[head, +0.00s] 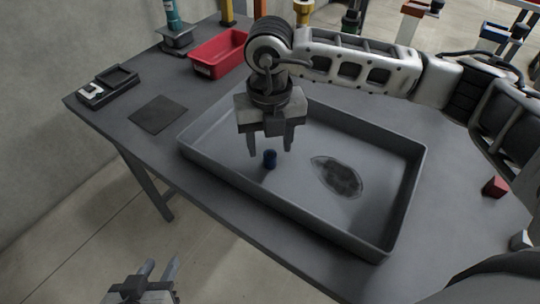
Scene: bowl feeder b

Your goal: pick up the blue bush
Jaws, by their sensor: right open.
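The blue bush (270,159) is a small dark blue cylinder standing upright on the floor of the grey tray (405,205), toward its left part. My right gripper (271,150) comes in from the right and points down over the tray. Its two fingers are apart, and the bush shows just below and between them, with no clear contact. The exact height of the fingertips above the tray floor is hard to tell. My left gripper (158,270) is low at the bottom left, in front of the table, with its fingers apart and nothing between them.
A dark stained patch (338,177) lies in the tray. A red bin (219,54), a dark square mat (157,114) and a black device (107,86) are on the table left of and behind the tray. A red block (495,187) lies at the right.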

